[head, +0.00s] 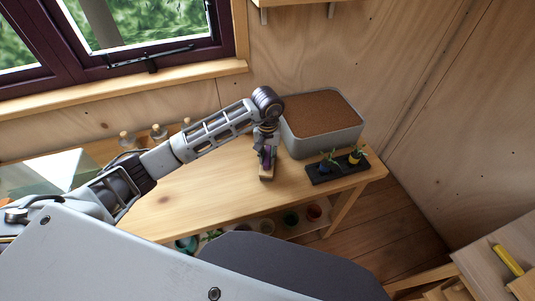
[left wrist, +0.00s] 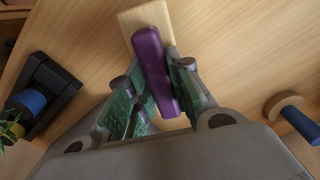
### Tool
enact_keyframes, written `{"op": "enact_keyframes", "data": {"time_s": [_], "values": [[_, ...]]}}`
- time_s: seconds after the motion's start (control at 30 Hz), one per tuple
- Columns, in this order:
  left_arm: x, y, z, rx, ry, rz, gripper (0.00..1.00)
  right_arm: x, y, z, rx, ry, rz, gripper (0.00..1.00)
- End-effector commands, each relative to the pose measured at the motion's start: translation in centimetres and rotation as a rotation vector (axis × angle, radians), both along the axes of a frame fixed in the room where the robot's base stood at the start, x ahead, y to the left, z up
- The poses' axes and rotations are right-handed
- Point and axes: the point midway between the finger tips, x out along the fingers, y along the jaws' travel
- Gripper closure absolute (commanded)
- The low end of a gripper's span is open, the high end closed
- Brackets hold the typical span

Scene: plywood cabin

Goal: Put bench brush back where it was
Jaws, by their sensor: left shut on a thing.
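The bench brush has a purple handle and a pale wooden block. In the head view the brush (head: 266,172) is at the bench top, left of the grey planter, below my left gripper (head: 267,151). In the left wrist view my left gripper (left wrist: 158,92) is shut on the brush's purple handle (left wrist: 152,60), with green-padded fingers on both sides. The wooden block (left wrist: 140,20) extends beyond the fingertips over the bench. I cannot tell whether the brush touches the bench. Bristles are hidden. My right gripper is not in view.
The wooden bench (head: 185,205) has clear room in its middle. A grey planter (head: 330,142) with brown fill stands at the back right. A black tray (head: 337,172) holds small potted plants before it. Several wood-topped items (head: 158,132) stand along the back. A window is behind.

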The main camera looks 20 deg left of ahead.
Motion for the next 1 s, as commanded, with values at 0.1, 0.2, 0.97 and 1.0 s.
{"op": "enact_keyframes", "data": {"time_s": [0.1, 0.2, 0.97, 1.0], "values": [[0.0, 0.0, 0.0, -0.001, -0.001, 0.0, 1.0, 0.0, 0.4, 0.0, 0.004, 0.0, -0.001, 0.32], [0.0, 0.0, 0.0, -0.001, -0.001, 0.0, 1.0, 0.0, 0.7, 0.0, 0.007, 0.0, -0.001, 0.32], [0.0, 0.0, -0.2, 0.0, 0.0, 0.0, 0.57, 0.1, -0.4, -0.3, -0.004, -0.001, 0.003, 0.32], [0.0, 0.0, -0.2, -0.001, 0.0, 0.0, 0.57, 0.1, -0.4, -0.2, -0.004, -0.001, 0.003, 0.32]]}}
